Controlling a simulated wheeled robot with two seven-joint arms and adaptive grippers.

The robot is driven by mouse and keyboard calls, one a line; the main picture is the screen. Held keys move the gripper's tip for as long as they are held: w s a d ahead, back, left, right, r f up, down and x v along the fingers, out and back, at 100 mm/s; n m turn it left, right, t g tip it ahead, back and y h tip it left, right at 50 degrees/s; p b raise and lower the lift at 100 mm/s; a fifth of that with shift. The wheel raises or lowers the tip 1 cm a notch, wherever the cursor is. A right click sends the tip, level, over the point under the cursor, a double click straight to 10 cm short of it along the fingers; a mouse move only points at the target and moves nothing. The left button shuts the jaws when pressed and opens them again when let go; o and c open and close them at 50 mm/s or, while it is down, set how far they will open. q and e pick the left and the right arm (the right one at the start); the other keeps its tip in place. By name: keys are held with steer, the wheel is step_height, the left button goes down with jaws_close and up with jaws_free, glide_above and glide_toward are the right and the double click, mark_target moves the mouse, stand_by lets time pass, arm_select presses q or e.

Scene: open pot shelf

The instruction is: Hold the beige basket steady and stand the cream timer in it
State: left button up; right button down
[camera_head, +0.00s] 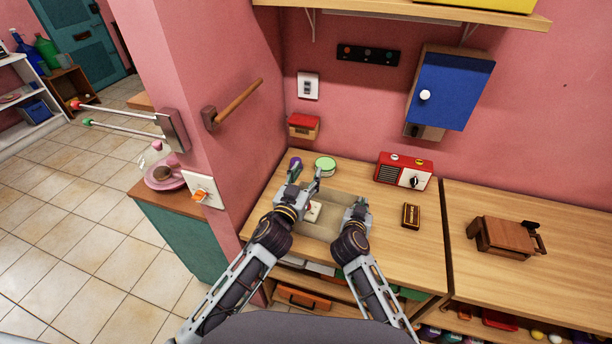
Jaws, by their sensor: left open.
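The beige basket (341,198) sits on the wooden counter, between my two grippers. A small cream thing with a dark reddish mark, apparently the cream timer (313,212), shows inside the basket at its left side. I cannot tell whether it is upright or leaning. My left gripper (303,183) is open above the basket's far left corner, its fingers apart and nothing seen between them. My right gripper (356,205) is at the basket's right wall. Its fingertips are too small to tell whether they are shut on the rim. My forearms hide part of the basket's near side.
A green-lidded round tin (325,166) and a purple thing (295,163) stand just behind the basket. A red radio (404,171) and a dark box (411,216) are to the right. A brown wooden thing (507,237) lies farther right. The pink wall is close on the left.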

steer(key=c, duration=2.1)
jaws_free()
steer(key=o, duration=0.5)
steer(key=shift+o, duration=0.2)
steer(key=shift+s, duration=0.15)
steer(key=shift+v, duration=5.9)
steer(key=shift+r, duration=0.15)
steer(key=shift+a, duration=0.1)
